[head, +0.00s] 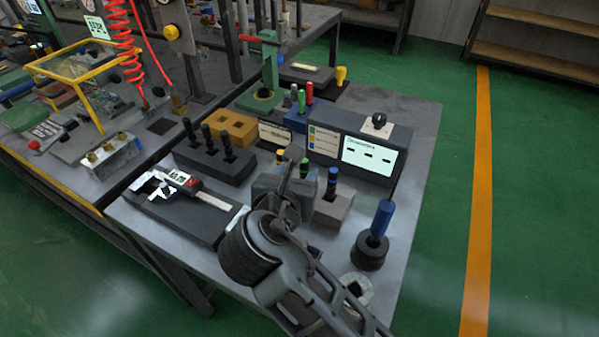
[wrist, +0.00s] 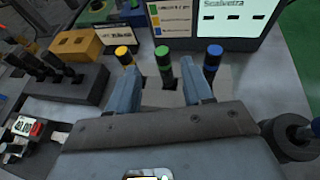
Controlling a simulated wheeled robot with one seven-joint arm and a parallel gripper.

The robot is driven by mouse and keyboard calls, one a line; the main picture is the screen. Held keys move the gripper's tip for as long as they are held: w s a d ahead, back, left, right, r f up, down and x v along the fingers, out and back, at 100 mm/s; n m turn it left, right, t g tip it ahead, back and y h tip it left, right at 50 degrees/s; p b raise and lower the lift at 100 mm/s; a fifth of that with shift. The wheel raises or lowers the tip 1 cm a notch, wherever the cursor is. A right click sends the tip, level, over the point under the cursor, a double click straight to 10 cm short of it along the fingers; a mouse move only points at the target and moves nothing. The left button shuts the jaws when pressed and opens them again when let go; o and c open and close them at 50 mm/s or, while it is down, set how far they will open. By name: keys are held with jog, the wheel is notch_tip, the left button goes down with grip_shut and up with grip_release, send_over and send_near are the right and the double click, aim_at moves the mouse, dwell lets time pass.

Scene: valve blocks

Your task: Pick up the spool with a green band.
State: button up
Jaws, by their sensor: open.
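The spool with a green band (wrist: 163,62) stands upright in a grey block (wrist: 152,97), between a yellow-banded spool (wrist: 125,56) on the left and a blue-banded spool (wrist: 214,56) on the right. The green band (head: 304,166) also shows in the head view, partly behind my arm. My gripper (wrist: 157,72) is open. In the wrist view its two fingers reach toward the block, with the green-banded spool in the gap between them. I cannot tell how far the fingertips are from it. Nothing is held.
A blue-handled tool (head: 381,220) stands in a round dark base at right. A box with a display panel (head: 369,156) stands behind the spools. A caliper case (head: 185,205), a dark block with black pegs (head: 214,160) and an ochre block (head: 230,127) lie left.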

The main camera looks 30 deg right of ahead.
aim_at(306, 164)
jog(key=x, duration=0.7)
jog(key=shift+s+d, duration=0.15)
jog(key=shift+d, duration=0.05)
grip_shut()
